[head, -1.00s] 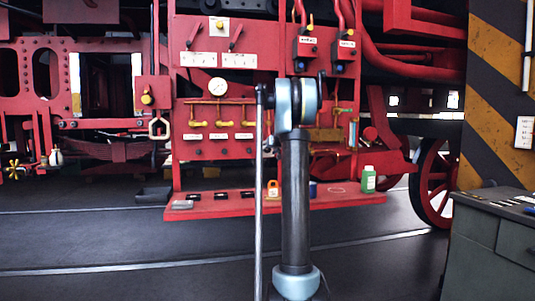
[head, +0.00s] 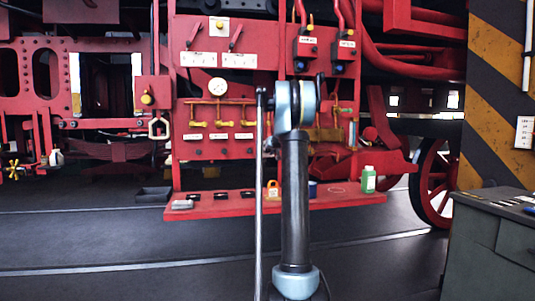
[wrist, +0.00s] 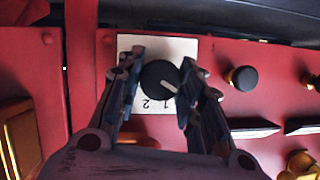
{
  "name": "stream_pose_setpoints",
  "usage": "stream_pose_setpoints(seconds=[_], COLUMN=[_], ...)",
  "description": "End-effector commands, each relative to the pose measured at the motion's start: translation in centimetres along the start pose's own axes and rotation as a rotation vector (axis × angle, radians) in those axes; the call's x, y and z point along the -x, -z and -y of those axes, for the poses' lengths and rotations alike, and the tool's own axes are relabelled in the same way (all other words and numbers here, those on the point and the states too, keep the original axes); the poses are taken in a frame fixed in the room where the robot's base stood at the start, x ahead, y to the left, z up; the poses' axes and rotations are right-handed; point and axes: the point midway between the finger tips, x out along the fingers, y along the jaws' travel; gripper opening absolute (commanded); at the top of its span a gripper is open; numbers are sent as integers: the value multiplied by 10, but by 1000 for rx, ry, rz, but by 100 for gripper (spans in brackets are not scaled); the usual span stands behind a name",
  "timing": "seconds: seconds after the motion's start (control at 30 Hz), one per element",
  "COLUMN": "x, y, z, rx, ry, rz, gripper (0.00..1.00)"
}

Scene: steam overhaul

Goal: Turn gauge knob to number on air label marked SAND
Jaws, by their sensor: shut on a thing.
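In the wrist view a round black knob (wrist: 160,79) with a white pointer line sits on a white plate (wrist: 152,46) on the red panel. The pointer is aimed to the lower right of that picture. Figures that look like 1 and 2 show below the knob; the fingers cover other parts of the plate. My gripper (wrist: 161,82) has one finger on each side of the knob and is shut on it. In the head view my arm hides the gripper and the knob. Small white labels (head: 195,137) sit under the brass valves; their words are too small to read.
A round white gauge (head: 217,86) is above the brass valves. A grey cabinet (head: 480,235) stands at the right. Another black knob (wrist: 243,78) is right of my gripper.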

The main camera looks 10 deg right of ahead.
Motion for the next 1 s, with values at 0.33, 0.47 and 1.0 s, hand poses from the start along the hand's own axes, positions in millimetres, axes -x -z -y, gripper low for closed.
stream_pose_setpoints(seconds=[0.33,0.47,1.0], x=[0,0,-1], y=[0,0,-1], z=[-2,-2,-4], rx=[-140,-235,-569], ry=[58,98,238], rz=[-6,-10,-22], gripper=[10,10,10])
